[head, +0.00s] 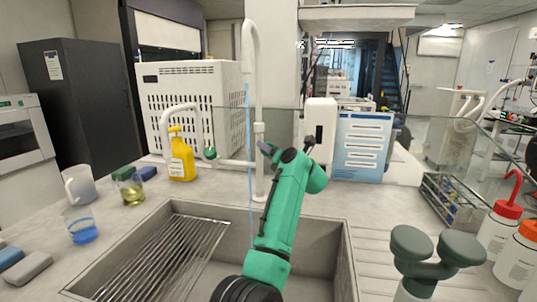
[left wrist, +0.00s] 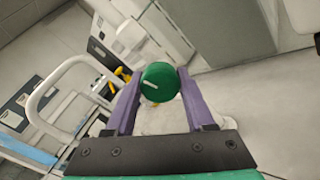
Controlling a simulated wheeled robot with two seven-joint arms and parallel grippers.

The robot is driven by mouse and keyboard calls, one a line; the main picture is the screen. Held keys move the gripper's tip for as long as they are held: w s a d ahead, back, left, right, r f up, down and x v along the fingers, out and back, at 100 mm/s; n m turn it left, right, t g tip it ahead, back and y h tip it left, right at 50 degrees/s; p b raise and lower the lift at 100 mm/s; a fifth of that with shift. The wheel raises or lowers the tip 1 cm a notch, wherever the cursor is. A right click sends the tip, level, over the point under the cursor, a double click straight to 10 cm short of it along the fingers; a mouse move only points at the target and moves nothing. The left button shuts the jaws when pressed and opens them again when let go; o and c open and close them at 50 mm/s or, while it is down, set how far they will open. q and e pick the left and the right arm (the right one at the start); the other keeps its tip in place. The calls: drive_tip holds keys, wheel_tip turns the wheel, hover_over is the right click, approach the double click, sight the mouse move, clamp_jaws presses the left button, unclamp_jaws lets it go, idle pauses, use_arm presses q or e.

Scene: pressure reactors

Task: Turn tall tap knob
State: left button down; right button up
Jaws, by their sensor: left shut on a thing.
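The tall tap (head: 259,140) is a white pipe standing behind the sink, with a high bent top. A thin pale-blue line, like a stream of water, hangs from its spout down into the sink. My left gripper (head: 269,150) is at the tap's column, with a purple finger showing. In the left wrist view, a round green knob (left wrist: 160,82) with a white mark sits between the purple fingers of this gripper, which is shut on it. In the head view this knob is hidden by the gripper. Another green knob (head: 210,153) shows at the left. My right gripper is out of view.
The steel sink (head: 337,245) has a wire rack (head: 165,255) in its left part. A yellow bottle (head: 181,160), a beaker (head: 131,190) and a jug (head: 78,184) stand left. A two-headed grey-green fixture (head: 435,262) and red-capped bottles (head: 497,225) stand right.

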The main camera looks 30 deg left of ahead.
use_arm(q)
drive_tip(key=n+b, duration=0.1)
drive_tip(key=n, duration=0.1)
drive_tip(key=shift+f+n, duration=0.1)
drive_tip(key=shift+n, duration=0.6)
drive_tip(key=shift+c, duration=2.2)
unclamp_jaws()
drive_tip(key=shift+o, duration=0.9)
drive_tip(key=shift+a, duration=0.1)
